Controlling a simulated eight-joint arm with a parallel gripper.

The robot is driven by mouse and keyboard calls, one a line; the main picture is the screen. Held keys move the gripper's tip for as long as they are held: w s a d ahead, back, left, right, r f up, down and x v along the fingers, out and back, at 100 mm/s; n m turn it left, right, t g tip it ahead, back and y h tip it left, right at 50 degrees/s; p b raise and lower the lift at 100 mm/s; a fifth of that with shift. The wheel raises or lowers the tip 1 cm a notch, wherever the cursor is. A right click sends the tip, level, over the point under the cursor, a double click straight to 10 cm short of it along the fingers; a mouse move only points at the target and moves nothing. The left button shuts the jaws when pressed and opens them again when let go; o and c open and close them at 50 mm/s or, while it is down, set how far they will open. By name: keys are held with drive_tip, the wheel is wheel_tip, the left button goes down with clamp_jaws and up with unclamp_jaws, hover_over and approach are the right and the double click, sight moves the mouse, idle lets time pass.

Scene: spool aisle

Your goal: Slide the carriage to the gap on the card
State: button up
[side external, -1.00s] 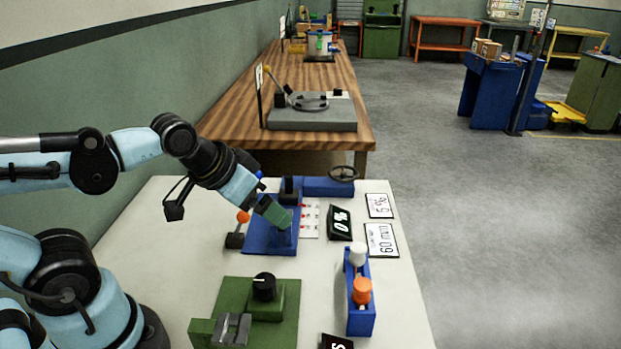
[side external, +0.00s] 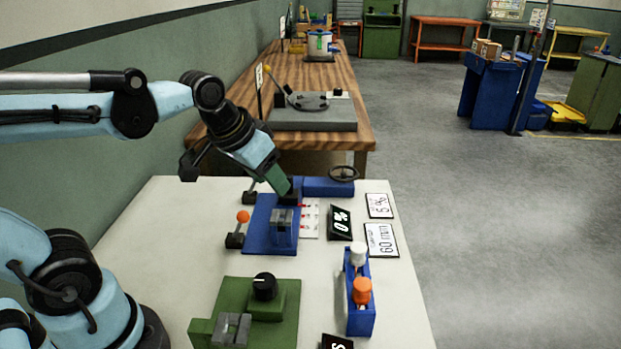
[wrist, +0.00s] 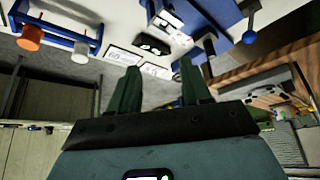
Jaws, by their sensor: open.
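A card reading 60 mm (side external: 381,240) lies flat on the white bench top. Left of it in front stands a narrow blue rail (side external: 361,312) with a white knob (side external: 358,254) at the far end and an orange knob (side external: 361,291) nearer, a short space between them. Which part is the carriage is not labelled. My gripper (side external: 286,190) is open and empty, above the far end of the blue base, apart from the rail. In the wrist view its green fingers (wrist: 160,88) are spread, with the orange knob (wrist: 28,37) and white knob (wrist: 82,48) at upper left.
A blue base (side external: 262,238) with a grey block stands under my gripper, an orange-ball lever (side external: 242,217) to its left. A 0 % display (side external: 340,222), a 5 % card (side external: 379,205) and a handwheel (side external: 343,173) are nearby. A green fixture (side external: 285,300) stands in front.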

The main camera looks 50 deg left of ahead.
drive_tip(key=w+a+r+n+g, duration=0.2)
drive_tip(key=w+a+r+g, duration=0.1)
drive_tip(key=w+a, duration=0.4)
drive_tip(key=n+g, duration=0.1)
drive_tip(key=g, duration=0.2)
approach(289, 176)
drive_tip(key=f, duration=1)
drive_tip(key=shift+s+a+f, duration=0.1)
drive_tip(key=shift+a+f, duration=0.1)
drive_tip(key=shift+f, duration=0.1)
clamp_jaws()
